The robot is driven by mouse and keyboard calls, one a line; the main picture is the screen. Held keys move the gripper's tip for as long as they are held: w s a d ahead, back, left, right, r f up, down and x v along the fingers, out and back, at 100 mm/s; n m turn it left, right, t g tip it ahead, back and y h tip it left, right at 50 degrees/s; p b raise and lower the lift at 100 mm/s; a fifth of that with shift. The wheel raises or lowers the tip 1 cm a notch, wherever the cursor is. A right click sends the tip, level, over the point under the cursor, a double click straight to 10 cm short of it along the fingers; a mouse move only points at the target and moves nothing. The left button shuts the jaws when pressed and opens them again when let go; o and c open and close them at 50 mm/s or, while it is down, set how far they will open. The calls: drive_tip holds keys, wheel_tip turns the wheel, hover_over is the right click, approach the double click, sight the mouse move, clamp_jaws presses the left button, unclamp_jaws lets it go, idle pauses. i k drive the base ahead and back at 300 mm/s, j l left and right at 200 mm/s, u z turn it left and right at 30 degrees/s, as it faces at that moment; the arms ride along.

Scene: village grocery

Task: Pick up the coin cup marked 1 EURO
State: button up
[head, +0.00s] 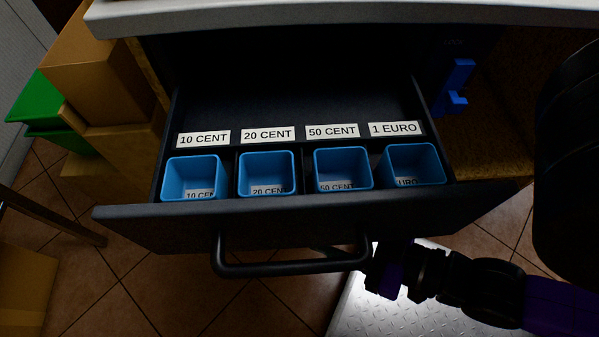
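The blue coin cup marked 1 EURO (413,165) sits at the right end of a row of blue cups in the open dark drawer (290,212). Its label inside is partly hidden, and a white 1 EURO label (395,129) lies behind it. The cup looks upright and empty of coins. My gripper (368,262) is at the right end of the drawer handle (290,268), below and in front of the cup, outside the drawer. Its fingers are dark against the handle, so I cannot tell whether they are open or closed on it.
Cups marked 10 CENT (193,178), 20 CENT (266,173) and 50 CENT (342,169) stand to the left. The countertop (330,14) overhangs the drawer's back. A blue lock lever (458,88) is at the right. Cardboard boxes (105,75) and a green crate (45,110) stand at left.

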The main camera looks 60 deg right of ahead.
sight(413, 165)
drive_tip(key=l, duration=0.3)
drive_tip(key=k+j, duration=0.1)
drive_tip(key=k, duration=0.35)
drive_tip(key=k+z, duration=0.4)
drive_tip(key=k+l+z, duration=0.1)
drive_tip(key=k+z, duration=0.3)
drive_tip(key=k, duration=0.15)
drive_tip(key=z, duration=0.45)
